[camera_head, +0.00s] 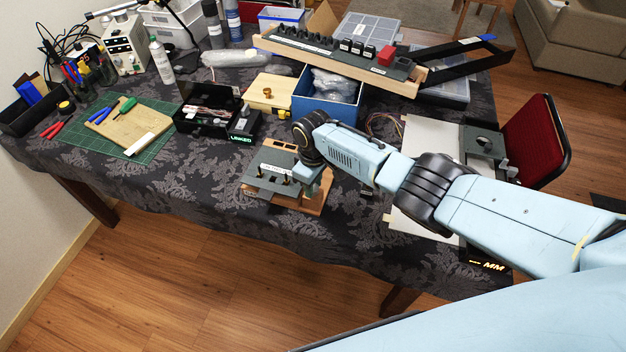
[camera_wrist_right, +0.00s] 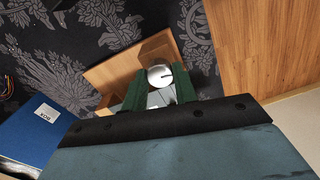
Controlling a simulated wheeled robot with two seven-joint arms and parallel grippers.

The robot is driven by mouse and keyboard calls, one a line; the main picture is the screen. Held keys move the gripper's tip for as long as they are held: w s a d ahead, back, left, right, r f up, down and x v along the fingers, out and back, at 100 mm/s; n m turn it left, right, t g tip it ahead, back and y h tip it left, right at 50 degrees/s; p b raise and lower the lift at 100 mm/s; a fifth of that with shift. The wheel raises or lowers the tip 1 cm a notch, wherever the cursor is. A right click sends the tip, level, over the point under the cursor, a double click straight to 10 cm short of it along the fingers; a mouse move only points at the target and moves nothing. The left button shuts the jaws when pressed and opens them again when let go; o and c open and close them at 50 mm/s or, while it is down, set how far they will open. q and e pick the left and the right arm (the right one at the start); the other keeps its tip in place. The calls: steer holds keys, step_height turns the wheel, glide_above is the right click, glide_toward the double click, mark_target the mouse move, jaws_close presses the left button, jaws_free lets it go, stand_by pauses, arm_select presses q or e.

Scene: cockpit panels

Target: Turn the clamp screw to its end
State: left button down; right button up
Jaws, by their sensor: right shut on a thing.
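A grey panel (camera_head: 270,178) sits on a wooden stand (camera_head: 312,205) near the table's front edge, with small dark upright parts on it. My right gripper (camera_head: 314,188) reaches down at the right side of this stand. In the right wrist view, its two green fingers (camera_wrist_right: 158,90) are shut on a round silver slotted head, which I take as the clamp screw (camera_wrist_right: 159,74). The wooden stand (camera_wrist_right: 112,70) shows behind the fingers. In the head view my gripper hides the screw. How far the screw is turned cannot be told. My left gripper is not in view.
A blue box (camera_head: 300,108) stands behind my right wrist, and a black case (camera_head: 190,125) is to its left. A green mat (camera_head: 80,148) with tools lies at the left. White sheets (camera_head: 425,145) lie under my right arm. The front left cloth is clear.

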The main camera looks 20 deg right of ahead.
steer(key=shift+m, duration=0.7)
steer(key=shift+p, duration=0.3)
steer(key=o, duration=1)
steer(key=shift+r, duration=0.1)
step_height(320, 180, up, 13)
steer(key=p, duration=0.3)
steer(key=shift+r, duration=0.15)
